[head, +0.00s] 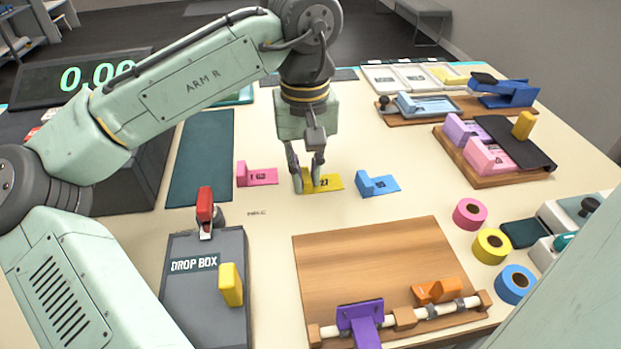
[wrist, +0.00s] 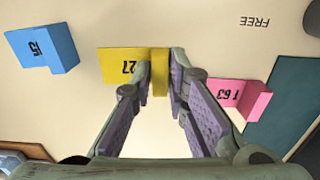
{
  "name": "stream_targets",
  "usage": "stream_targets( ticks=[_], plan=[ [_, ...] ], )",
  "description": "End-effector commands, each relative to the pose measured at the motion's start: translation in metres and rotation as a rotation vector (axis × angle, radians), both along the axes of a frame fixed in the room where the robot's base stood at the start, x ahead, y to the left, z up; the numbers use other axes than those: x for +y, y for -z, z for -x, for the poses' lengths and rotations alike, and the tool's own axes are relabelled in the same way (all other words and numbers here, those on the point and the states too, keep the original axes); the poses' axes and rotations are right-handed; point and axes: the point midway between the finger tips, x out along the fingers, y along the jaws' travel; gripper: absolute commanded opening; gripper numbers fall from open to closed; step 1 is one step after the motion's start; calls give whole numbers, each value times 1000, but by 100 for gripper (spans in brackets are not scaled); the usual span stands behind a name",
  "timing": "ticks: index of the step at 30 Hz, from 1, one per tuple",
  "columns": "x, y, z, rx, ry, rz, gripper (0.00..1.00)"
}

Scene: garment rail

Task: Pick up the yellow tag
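The yellow tag (head: 322,184) lies flat on the cream table between a pink and a blue tag, with "27" on its plate. In the wrist view, the yellow tag's plate (wrist: 122,64) extends left from its upright block. My gripper (head: 308,180) points down over it. In the wrist view, my gripper's two fingers (wrist: 162,68) stand on either side of the upright block, open, with a small gap on the right. Contact on the left is hard to tell. In the head view the fingers hide most of the block.
The pink tag (head: 262,176) is close on the left, the blue tag (head: 378,185) close on the right. A dark drop box mat (head: 190,290) holds a yellow block. A wooden board (head: 370,255) with a rail is in front. Tape rolls (head: 491,246) stand at right.

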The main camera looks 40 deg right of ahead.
Motion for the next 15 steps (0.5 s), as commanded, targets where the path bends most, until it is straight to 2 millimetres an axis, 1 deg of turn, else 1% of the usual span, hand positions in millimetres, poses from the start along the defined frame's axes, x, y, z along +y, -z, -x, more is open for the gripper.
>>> stream_targets(
  ticks=[3,11,13,15],
  plan=[
    [0,0,0,0,0,0,6],
    [0,-2,0,-1,0,0,6],
    [-1,-8,0,-1,0,2,6],
    [-1,-18,0,-3,-1,1,6]
  ],
)
